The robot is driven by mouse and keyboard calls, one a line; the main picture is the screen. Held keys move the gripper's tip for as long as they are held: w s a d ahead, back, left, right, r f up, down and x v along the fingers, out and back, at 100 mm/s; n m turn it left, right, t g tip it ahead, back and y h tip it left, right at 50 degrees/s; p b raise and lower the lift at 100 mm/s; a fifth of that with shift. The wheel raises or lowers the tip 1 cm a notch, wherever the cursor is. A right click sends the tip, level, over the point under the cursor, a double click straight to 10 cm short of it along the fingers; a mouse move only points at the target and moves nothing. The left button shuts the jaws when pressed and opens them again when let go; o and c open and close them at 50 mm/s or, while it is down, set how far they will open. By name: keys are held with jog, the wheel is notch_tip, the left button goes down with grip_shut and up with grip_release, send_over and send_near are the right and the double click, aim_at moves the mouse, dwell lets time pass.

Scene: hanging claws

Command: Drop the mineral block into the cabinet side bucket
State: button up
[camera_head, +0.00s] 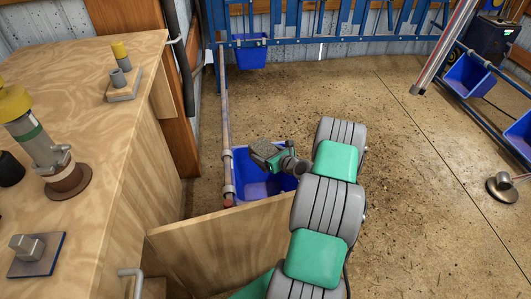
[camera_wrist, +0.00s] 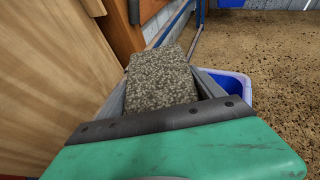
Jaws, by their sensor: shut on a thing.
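My gripper (camera_head: 266,153) is shut on the mineral block (camera_wrist: 160,80), a speckled grey-brown rough block held between the two fingers. In the head view the block appears at the far end of my arm, overlapping the back rim of the cabinet side bucket (camera_head: 257,189). This bucket is blue, open on top, and stands beside the cabinet. In the wrist view the bucket's rim (camera_wrist: 246,82) shows to the right of and below the block; the gripper hides much of it. The block is apart from the bucket floor, and its exact height above the rim is unclear.
The wooden cabinet (camera_head: 75,75) is at the left, with an open wooden door panel (camera_head: 215,243) in front of the bucket. A metal pole (camera_head: 226,130) runs along the bucket's left. Another blue bucket (camera_head: 250,55) hangs on the back rail.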

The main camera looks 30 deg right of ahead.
notch_tip(320, 180, down, 13)
jog(key=b, duration=1)
jog(key=shift+w+d+f+b, duration=0.1)
jog(key=shift+f+b, duration=0.45)
jog(key=shift+b, duration=0.25)
